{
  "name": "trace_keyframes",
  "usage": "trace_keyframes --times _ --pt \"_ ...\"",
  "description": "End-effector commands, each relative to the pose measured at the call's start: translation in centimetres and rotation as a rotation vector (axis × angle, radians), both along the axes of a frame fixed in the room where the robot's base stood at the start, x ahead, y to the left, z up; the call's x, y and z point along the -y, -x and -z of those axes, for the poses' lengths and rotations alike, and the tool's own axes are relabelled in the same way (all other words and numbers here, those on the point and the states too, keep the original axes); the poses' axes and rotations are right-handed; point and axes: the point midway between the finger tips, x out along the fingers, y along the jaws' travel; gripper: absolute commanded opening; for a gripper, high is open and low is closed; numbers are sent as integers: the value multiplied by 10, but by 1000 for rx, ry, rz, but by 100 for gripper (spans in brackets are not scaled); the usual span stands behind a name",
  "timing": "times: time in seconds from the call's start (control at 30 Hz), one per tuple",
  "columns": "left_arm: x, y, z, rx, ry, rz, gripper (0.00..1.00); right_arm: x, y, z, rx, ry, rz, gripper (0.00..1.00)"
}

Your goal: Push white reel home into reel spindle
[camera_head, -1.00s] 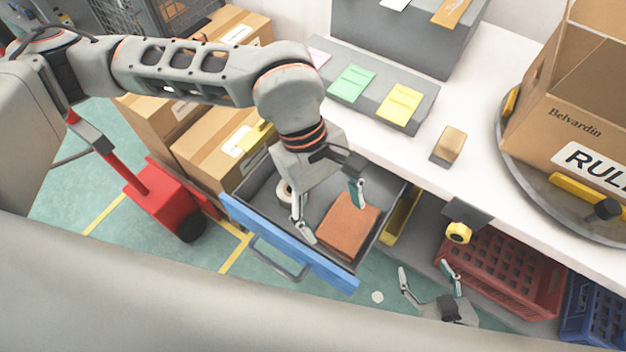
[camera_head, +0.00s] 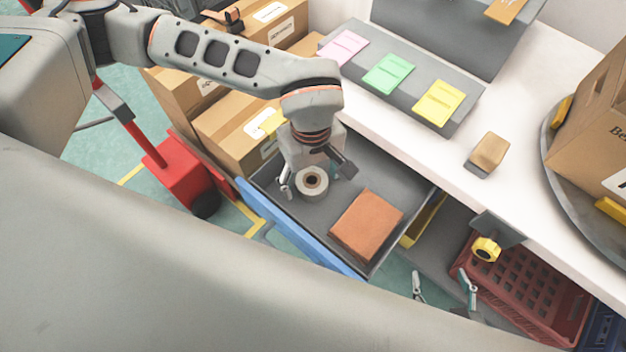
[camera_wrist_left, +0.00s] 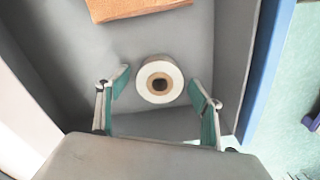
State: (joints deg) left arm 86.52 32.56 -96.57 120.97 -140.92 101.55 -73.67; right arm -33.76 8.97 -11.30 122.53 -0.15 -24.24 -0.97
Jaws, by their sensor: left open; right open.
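The white reel (camera_head: 312,183) lies flat in the open grey drawer (camera_head: 290,215), its dark-centred hole facing up. It also shows in the left wrist view (camera_wrist_left: 160,80). My left gripper (camera_head: 315,178) is over the reel, open, with a finger on either side. In the left wrist view the left gripper (camera_wrist_left: 160,84) has clear gaps between each finger and the reel. My right gripper (camera_head: 443,288) is open and empty, low in front of the red crate.
A brown block (camera_head: 366,225) lies in the drawer beside the reel; the drawer has a blue front (camera_head: 300,240). The white table (camera_head: 400,130) holds a tan block (camera_head: 488,154) and a sloped panel with coloured cards. A red crate (camera_head: 525,290) stands below.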

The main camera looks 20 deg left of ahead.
Motion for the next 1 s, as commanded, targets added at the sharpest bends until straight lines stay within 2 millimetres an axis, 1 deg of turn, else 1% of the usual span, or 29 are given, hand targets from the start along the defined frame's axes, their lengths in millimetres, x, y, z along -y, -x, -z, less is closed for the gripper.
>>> trace_keyframes --times 0.07,0.3,0.37,0.4,0.47,0.5,0.83,1.0 --pt "0 1 5 -2 1 1 66 -1 -1 0 2 -3 -2 63" --pt "0 0 5 1 1 1 66 -3 -1 -1 3 -4 -1 63" --pt "1 0 5 1 1 1 51 -3 -1 -1 2 -6 0 63" --pt "0 0 5 1 1 1 40 -3 -1 -1 2 -6 1 63" --pt "0 0 5 1 1 1 25 -3 -1 -1 2 -7 2 63" --pt "0 0 5 1 1 1 23 -3 -1 -1 1 -7 3 63" --pt "1 0 3 1 1 1 23 -3 0 0 -1 -7 7 63" --pt "1 -2 -9 6 2 1 23 -1 -2 -3 4 -5 8 63"
